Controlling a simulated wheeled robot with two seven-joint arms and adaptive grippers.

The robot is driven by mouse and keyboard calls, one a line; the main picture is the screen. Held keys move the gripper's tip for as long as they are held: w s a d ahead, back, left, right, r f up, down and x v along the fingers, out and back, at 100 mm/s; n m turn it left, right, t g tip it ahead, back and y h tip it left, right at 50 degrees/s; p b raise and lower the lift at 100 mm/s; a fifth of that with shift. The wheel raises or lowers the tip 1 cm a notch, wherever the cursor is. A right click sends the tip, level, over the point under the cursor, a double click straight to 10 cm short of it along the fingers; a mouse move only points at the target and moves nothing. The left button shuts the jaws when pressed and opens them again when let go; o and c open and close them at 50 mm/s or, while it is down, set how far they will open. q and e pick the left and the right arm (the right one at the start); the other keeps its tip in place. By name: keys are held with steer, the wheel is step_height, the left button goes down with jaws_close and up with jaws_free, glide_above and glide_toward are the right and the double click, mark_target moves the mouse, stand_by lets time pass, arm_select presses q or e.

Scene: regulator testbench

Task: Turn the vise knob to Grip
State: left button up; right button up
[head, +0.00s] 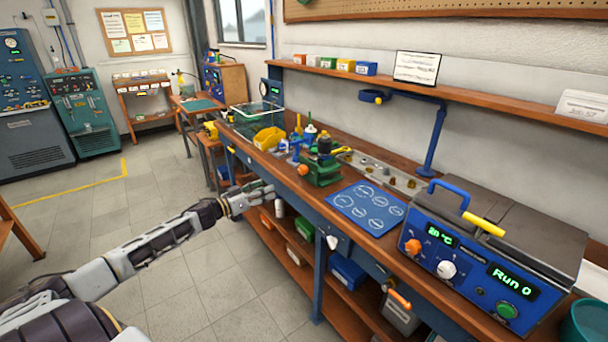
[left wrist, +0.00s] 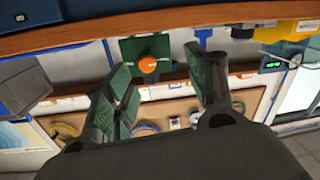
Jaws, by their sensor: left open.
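The green vise (head: 320,170) stands on the workbench near its front edge, with an orange round knob (head: 303,169) on its side facing the aisle. My left gripper (head: 270,190) is in front of the bench edge, left of and lower than the knob, and apart from it. In the left wrist view the vise (left wrist: 130,48) and its orange knob (left wrist: 147,65) show beyond and between the open fingers of my left gripper (left wrist: 165,72). Nothing is between the fingertips. The knob's markings are too small to read. My right gripper is not in view.
The wooden bench top (head: 335,145) juts out beside the gripper. A blue mat (head: 365,208) lies right of the vise, then a blue heated bath (head: 480,260). A yellow bin (head: 268,139) stands left. The floor aisle (head: 200,275) is free.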

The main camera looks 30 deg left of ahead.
arm_select(q)
steer(key=shift+m+h, duration=0.5)
steer(key=shift+h, duration=0.3)
steer(key=r, duration=0.1)
steer(key=d+r, duration=0.2)
steer(key=shift+w+d+r, duration=0.2)
steer(key=shift+w+r, duration=0.1)
steer(key=shift+w, duration=0.05)
steer(key=shift+w+d, duration=0.1)
steer(key=shift+w, duration=0.15)
